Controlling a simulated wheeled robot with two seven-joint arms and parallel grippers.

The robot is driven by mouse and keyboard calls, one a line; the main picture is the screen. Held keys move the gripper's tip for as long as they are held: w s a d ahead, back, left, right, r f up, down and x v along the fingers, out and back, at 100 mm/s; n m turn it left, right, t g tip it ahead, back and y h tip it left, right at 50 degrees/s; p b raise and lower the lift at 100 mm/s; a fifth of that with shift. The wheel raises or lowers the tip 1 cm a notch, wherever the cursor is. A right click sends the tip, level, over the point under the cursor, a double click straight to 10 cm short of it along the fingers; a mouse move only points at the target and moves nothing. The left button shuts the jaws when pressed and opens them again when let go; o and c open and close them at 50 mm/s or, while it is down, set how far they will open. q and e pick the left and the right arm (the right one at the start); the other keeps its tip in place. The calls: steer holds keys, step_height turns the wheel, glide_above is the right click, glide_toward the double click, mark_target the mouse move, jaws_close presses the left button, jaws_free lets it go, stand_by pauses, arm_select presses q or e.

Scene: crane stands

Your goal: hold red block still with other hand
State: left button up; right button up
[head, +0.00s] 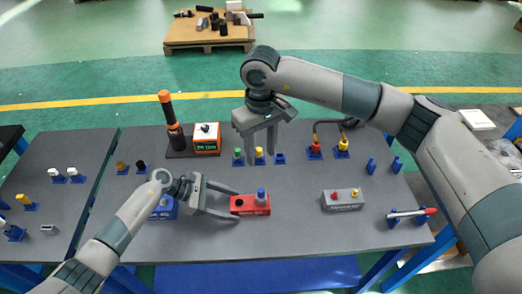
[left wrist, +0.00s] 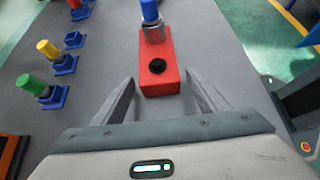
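The red block (head: 239,206) lies on the grey table (head: 300,235) near its middle. A blue-topped metal cylinder (head: 261,197) stands upright at its right end. In the left wrist view the red block (left wrist: 159,80) has a black knob (left wrist: 152,66) on its near part. My left gripper (head: 238,204) is open, low over the table, with its fingertips on either side of the block's near end. In the left wrist view the gripper (left wrist: 163,80) shows gaps between the fingers and the block.
A grey block (head: 343,200) with two knobs is to the right. A blue box (head: 163,209) is beside my left arm. An orange-and-black device (head: 206,139) stands at the back.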

stand_by(0.3)
arm_select(q)
steer(key=v, duration=1.2)
stand_by(0.4)
